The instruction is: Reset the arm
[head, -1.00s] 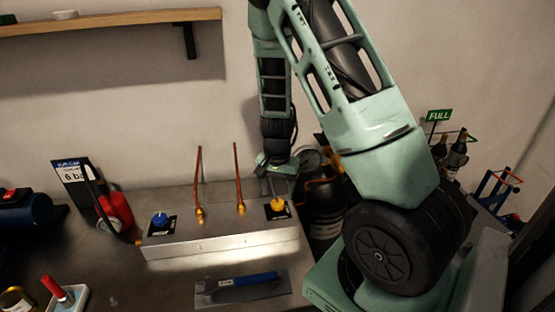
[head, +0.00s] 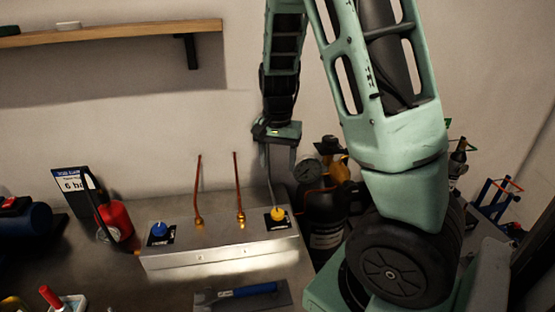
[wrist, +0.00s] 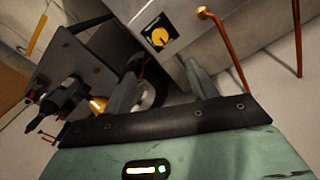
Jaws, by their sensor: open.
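My gripper (head: 278,158) hangs from my green arm above the right end of the metal gauge box, pointing down. It is open, and I see nothing between its fingers. In the wrist view its two fingers (wrist: 165,92) stand apart. The yellow knob (head: 277,215) is on the box's right end, below my gripper; it also shows in the wrist view (wrist: 160,37). The blue knob (head: 158,231) is on the left end of the metal box (head: 220,256). Two copper pipes (head: 238,185) rise upright from the box between the knobs.
A dark cylinder with a round gauge (head: 306,171) stands right of the box, close to my gripper. A red canister (head: 116,218) and a sign (head: 72,190) stand at left. A blue-handled tool (head: 250,291) lies in front. A shelf (head: 120,32) is on the wall.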

